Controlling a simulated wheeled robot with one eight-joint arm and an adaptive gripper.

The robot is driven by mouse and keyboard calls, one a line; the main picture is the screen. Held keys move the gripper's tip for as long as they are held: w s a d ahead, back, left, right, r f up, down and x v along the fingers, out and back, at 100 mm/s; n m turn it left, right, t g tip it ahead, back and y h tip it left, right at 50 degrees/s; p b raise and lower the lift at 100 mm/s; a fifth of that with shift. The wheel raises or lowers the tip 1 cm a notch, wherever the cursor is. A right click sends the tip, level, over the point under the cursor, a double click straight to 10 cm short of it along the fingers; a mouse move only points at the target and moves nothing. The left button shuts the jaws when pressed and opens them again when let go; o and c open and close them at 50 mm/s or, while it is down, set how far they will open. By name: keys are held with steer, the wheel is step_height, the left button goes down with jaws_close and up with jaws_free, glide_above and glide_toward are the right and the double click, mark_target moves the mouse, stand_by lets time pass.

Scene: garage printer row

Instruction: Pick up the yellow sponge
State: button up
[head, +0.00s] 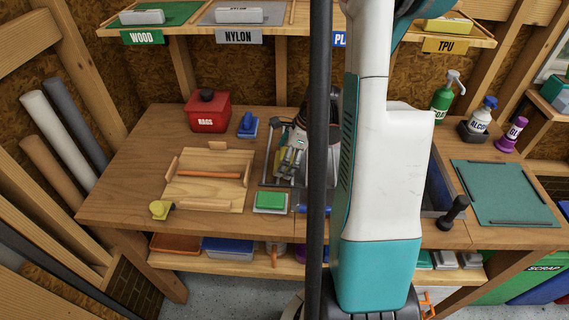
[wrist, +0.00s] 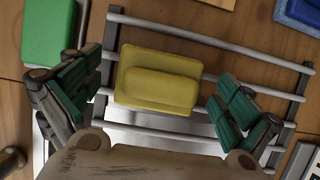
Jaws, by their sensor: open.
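The yellow sponge (wrist: 158,82) lies on the bars of a grey metal rack (wrist: 215,38) in the wrist view. It looks like a flat yellow block with a rounded raised block on top. My gripper (wrist: 155,92) is open, with one green-padded finger left of the sponge and the other to its right. Clear gaps show on both sides, so neither finger touches it. In the head view my gripper (head: 289,162) is over the rack, pointing down.
A green block (head: 270,200) lies in front of the rack; a blue object (head: 248,125) stands behind left. A wooden board (head: 208,163) with edge strips, a red RAGS box (head: 207,112) and a yellow item (head: 160,209) are further left. My arm hides the bench's middle.

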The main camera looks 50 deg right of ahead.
steer(key=c, duration=1.1)
steer(key=shift+r, duration=0.1)
steer(key=shift+c, duration=0.2)
step_height(320, 180, up, 20)
steer(key=p, duration=0.6)
